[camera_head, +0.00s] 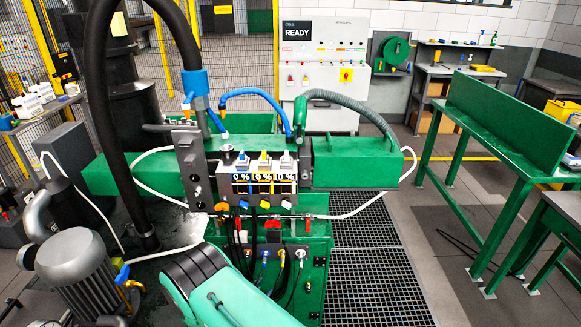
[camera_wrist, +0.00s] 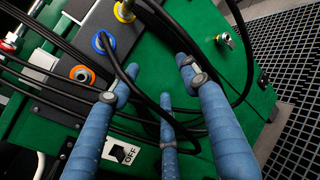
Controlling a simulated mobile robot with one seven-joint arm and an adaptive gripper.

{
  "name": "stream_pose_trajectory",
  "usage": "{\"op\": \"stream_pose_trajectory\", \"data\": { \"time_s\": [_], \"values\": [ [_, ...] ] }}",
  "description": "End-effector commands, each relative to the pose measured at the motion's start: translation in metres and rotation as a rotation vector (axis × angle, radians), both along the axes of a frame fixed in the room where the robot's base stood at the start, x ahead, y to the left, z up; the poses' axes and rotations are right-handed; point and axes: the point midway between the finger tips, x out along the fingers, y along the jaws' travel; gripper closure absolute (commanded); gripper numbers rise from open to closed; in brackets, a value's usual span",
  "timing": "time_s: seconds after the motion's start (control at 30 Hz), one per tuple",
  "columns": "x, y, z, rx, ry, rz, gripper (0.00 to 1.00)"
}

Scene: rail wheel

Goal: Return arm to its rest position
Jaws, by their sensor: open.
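My gripper (camera_wrist: 157,78) shows in the wrist view with blue fingers and grey joints. The fingers are spread apart and I see nothing held between them. They are in front of a green machine housing (camera_wrist: 240,85) with black cables (camera_wrist: 150,112) running behind and between them. I cannot tell whether the fingers touch the cables. In the head view my mint-green arm link reaches up from the bottom edge toward the green machine (camera_head: 318,235); my gripper is hidden there.
In the wrist view, a blue-ringed port (camera_wrist: 103,42), an orange-ringed port (camera_wrist: 82,74) and an OFF switch (camera_wrist: 123,153) are close by. A grey motor (camera_head: 85,270) stands left. A green bench (camera_head: 495,125) stands right.

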Motion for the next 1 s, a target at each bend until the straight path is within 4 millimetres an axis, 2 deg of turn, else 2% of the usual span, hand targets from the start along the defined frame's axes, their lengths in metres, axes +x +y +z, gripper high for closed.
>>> {"op": "stream_pose_trajectory", "data": {
  "time_s": [0.03, 0.1, 0.27, 0.5, 0.7, 1.0],
  "values": [
    [0.000, -0.016, 0.019, 0.007, 0.008, -0.048, 0.54],
    [-0.004, -0.038, 0.038, 0.017, 0.025, -0.116, 0.54],
    [-0.019, -0.087, 0.080, 0.042, 0.065, -0.268, 0.54],
    [-0.053, -0.152, 0.137, 0.109, 0.126, -0.486, 0.54],
    [-0.083, -0.195, 0.180, 0.200, 0.158, -0.650, 0.54],
    [-0.117, -0.243, 0.240, 0.411, 0.146, -0.858, 0.54]
  ]
}}
